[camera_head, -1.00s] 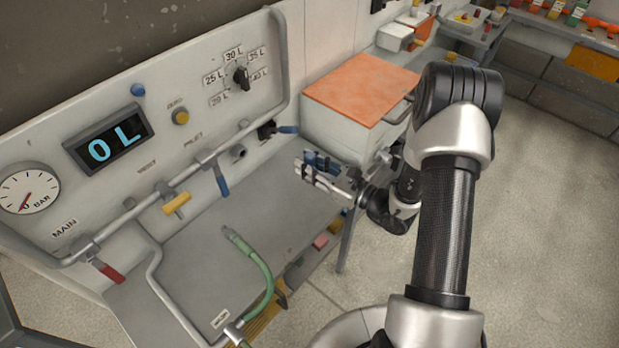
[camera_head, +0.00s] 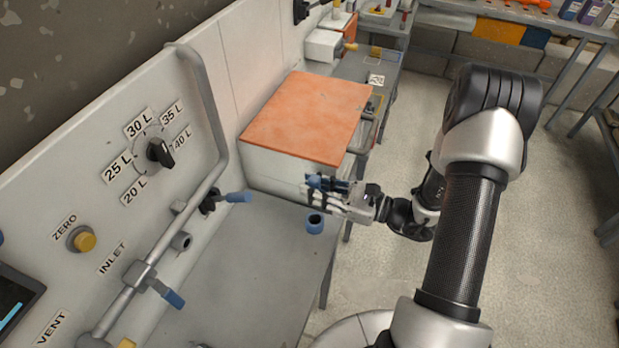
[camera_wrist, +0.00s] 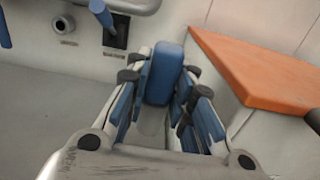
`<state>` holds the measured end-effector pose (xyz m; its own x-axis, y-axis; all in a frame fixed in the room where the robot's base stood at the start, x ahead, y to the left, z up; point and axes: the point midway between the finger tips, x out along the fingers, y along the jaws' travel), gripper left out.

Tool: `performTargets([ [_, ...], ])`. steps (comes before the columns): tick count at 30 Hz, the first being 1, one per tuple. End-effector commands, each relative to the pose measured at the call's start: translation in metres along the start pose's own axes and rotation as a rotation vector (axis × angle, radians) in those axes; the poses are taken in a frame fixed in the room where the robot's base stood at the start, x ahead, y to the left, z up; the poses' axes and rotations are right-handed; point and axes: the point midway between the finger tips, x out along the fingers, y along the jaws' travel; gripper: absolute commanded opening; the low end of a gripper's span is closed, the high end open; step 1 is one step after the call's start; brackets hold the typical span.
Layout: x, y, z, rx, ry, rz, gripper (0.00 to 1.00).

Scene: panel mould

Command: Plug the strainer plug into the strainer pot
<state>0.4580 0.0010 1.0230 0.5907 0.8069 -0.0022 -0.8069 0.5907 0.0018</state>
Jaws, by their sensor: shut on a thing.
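My gripper (camera_head: 318,192) is over the right end of the grey bench, in front of the orange-topped cabinet. In the wrist view its fingers (camera_wrist: 165,105) are closed about a blue rounded piece (camera_wrist: 163,72), which I take for the strainer plug. In the head view a short blue cylinder (camera_head: 315,225) with a dark round end shows just below the fingers; I cannot tell whether it is the same piece. A short grey open socket (camera_head: 180,242) on the panel, apart to the left, may be the strainer pot. It also shows at the wrist view's upper left (camera_wrist: 62,25).
A blue-handled valve (camera_head: 238,197) juts from the panel between the socket and my gripper. A pipe rail (camera_head: 140,275) runs along the panel. The orange-topped cabinet (camera_head: 305,118) stands behind my gripper. The bench top (camera_head: 250,265) is clear in front of the socket.

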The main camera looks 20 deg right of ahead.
Motion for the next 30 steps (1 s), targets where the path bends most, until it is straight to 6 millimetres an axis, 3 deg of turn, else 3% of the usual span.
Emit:
performTargets([
  [17, -0.001, 0.001, -0.006, 0.0, -0.001, 0.006, 0.0],
  [30, -0.001, 0.001, -0.044, 0.002, -0.001, 0.006, 0.0],
])
